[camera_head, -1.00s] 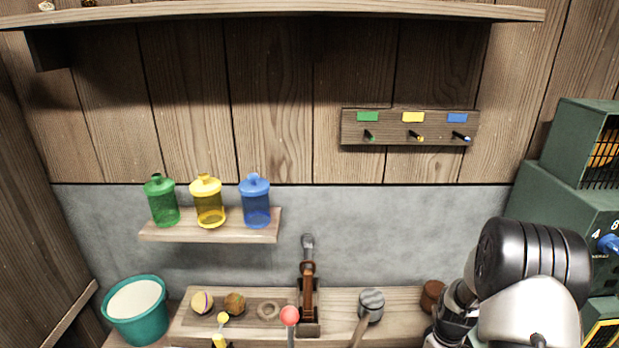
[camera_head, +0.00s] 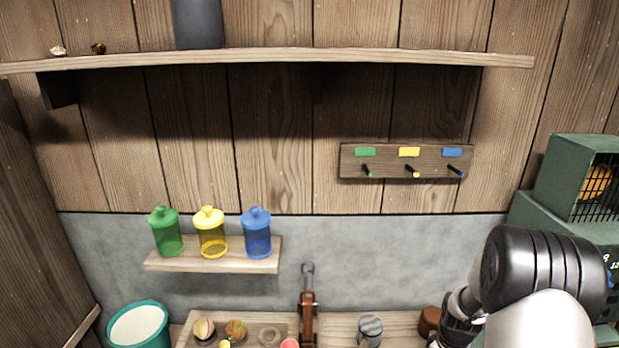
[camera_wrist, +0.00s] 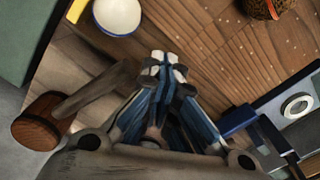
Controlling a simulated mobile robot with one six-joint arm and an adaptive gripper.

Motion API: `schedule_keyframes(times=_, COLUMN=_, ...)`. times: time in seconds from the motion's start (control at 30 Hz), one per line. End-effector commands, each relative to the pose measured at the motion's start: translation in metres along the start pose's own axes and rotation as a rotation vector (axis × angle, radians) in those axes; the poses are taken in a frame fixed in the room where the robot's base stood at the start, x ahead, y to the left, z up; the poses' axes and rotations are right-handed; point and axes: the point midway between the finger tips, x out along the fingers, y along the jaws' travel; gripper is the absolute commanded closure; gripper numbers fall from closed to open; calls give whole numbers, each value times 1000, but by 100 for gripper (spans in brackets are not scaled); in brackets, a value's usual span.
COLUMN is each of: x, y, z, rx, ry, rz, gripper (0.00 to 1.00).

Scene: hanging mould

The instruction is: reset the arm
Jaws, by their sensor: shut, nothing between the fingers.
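My arm stands at the lower right of the head view, and its gripper is not clearly seen there. In the wrist view my gripper (camera_wrist: 163,66) is shut, with its fingertips together and nothing between them. It points over a wooden bench top (camera_wrist: 220,62). A mallet with a brown wooden head (camera_wrist: 42,122) and a grey handle lies to its left in that view. A white bowl-like thing (camera_wrist: 117,14) is near the top, apart from the fingers.
Three jars, green (camera_head: 166,232), yellow (camera_head: 210,233) and blue (camera_head: 256,234), stand on a small shelf (camera_head: 215,262). A peg rack (camera_head: 388,160) hangs on the wall. A long shelf (camera_head: 300,60) runs above. A teal bucket (camera_head: 112,333) and green machine (camera_head: 555,215) flank the bench.

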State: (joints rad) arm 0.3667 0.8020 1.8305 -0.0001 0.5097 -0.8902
Motion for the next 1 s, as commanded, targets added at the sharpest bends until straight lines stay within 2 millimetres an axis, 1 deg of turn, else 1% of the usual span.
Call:
schedule_keyframes(times=0.07, x=-4, y=0, z=-1, rx=2, ry=3, rz=3, gripper=100)
schedule_keyframes(times=0.17, x=-26, y=-4, z=-6, rx=18, ry=14, rz=17, gripper=100)
schedule_keyframes(times=0.27, x=-68, y=-16, z=-12, rx=52, ry=37, rz=40, gripper=100)
schedule_keyframes(times=0.3, x=-89, y=-24, z=-14, rx=71, ry=50, rz=52, gripper=100)
schedule_keyframes(times=0.37, x=-120, y=-37, z=-15, rx=100, ry=70, rz=67, gripper=100)
schedule_keyframes(times=0.4, x=-140, y=-47, z=-14, rx=122, ry=82, rz=75, gripper=100)
schedule_keyframes(times=0.47, x=-167, y=-64, z=-12, rx=152, ry=103, rz=87, gripper=100)
schedule_keyframes(times=0.5, x=-184, y=-75, z=-9, rx=174, ry=118, rz=95, gripper=100)
schedule_keyframes(times=0.57, x=-209, y=-92, z=-4, rx=205, ry=140, rz=104, gripper=100)
schedule_keyframes(times=0.6, x=-223, y=-104, z=1, rx=225, ry=156, rz=110, gripper=100)
schedule_keyframes(times=0.67, x=-244, y=-122, z=9, rx=257, ry=180, rz=118, gripper=100)
schedule_keyframes(times=0.7, x=-256, y=-134, z=15, rx=277, ry=196, rz=121, gripper=100)
schedule_keyframes(times=0.83, x=-288, y=-174, z=40, rx=345, ry=253, rz=129, gripper=100)
schedule_keyframes(times=0.9, x=-299, y=-194, z=55, rx=380, ry=283, rz=129, gripper=100)
schedule_keyframes(times=1.0, x=-310, y=-220, z=76, rx=427, ry=325, rz=127, gripper=100)
